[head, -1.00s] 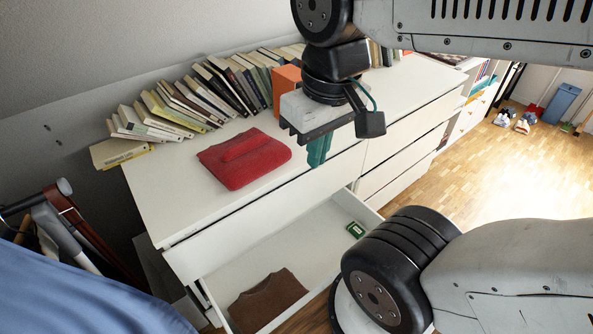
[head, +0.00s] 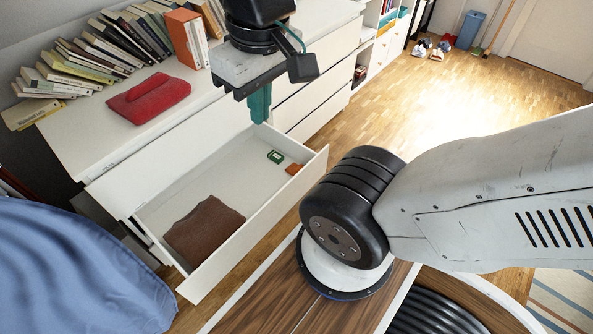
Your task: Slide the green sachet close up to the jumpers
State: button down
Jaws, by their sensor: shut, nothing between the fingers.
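The green sachet (head: 275,157) lies flat on the floor of the open drawer (head: 228,172), toward its far right end. The jumpers (head: 204,231) show as a folded brown garment at the drawer's near left end, with a wide stretch of bare drawer floor between them and the sachet. My gripper (head: 260,105) points down with its teal fingers shut and empty. In the picture it stands above the drawer's far right end, just up and left of the sachet, and apart from it.
A small orange-brown item (head: 294,169) lies beside the sachet by the drawer's front wall. On the dresser top (head: 110,150) are a folded red garment (head: 148,97), an orange box (head: 186,38) and a row of leaning books (head: 85,60). A blue cloth (head: 80,270) fills the lower left.

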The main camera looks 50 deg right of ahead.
aim_at(277, 158)
jog(key=z, duration=0.05)
jog(key=k, duration=0.3)
jog(key=z, duration=0.3)
jog(key=i, duration=0.75)
jog(key=z, duration=0.65)
jog(key=k, duration=0.5)
jog(key=z, duration=1.7)
jog(key=i, duration=1.15)
jog(key=u, duration=2.05)
